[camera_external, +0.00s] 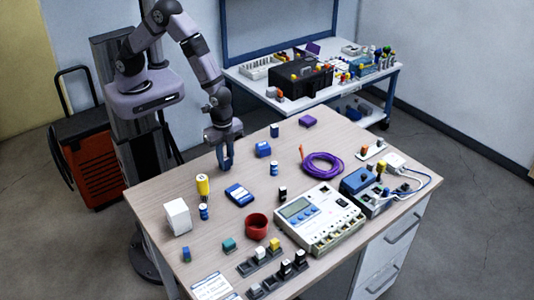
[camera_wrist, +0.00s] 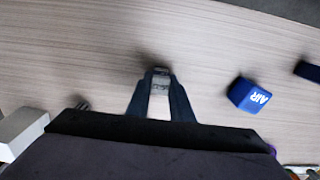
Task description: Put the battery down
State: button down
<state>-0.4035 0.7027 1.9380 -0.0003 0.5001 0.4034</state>
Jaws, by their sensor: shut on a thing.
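My gripper (camera_external: 225,164) points down over the back left part of the wooden table in the external view. In the wrist view, its two fingers (camera_wrist: 160,92) are closed around a small battery (camera_wrist: 160,80) with a dark end and a pale band. The external view does not show the held battery clearly, because the fingers cover it. I cannot tell whether it touches the tabletop (camera_external: 165,192). Other small cylinders stand on the table: a blue and white one (camera_external: 204,212), another (camera_external: 274,168) right of my gripper, and a dark one (camera_external: 283,193).
A blue block marked AIR (camera_wrist: 249,95) sits right of my gripper, also in the external view (camera_external: 263,149). A blue and white device (camera_external: 240,194), white cube (camera_external: 178,216), yellow-topped tool (camera_external: 203,186) and red cup (camera_external: 257,226) stand nearer. Bare wood surrounds the fingers.

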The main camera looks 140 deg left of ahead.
aim_at(225, 158)
jog(key=c, duration=1.6)
grip_release()
jog(key=shift+o, duration=0.2)
notch_tip(225, 158, up, 12)
jog(key=b, duration=0.2)
jog(key=shift+r, duration=0.15)
jog(key=shift+d, duration=0.1)
jog(key=s+d, duration=0.7)
jog(key=d, duration=0.3)
jog(key=shift+d+r, duration=0.15)
jog(key=shift+r, duration=0.05)
jog(key=shift+o, duration=0.4)
jog(key=s+d+f, duration=0.1)
jog(key=s+d, duration=0.4)
jog(key=s, duration=0.2)
jog(key=shift+s+f, duration=0.15)
jog(key=shift+f, duration=0.05)
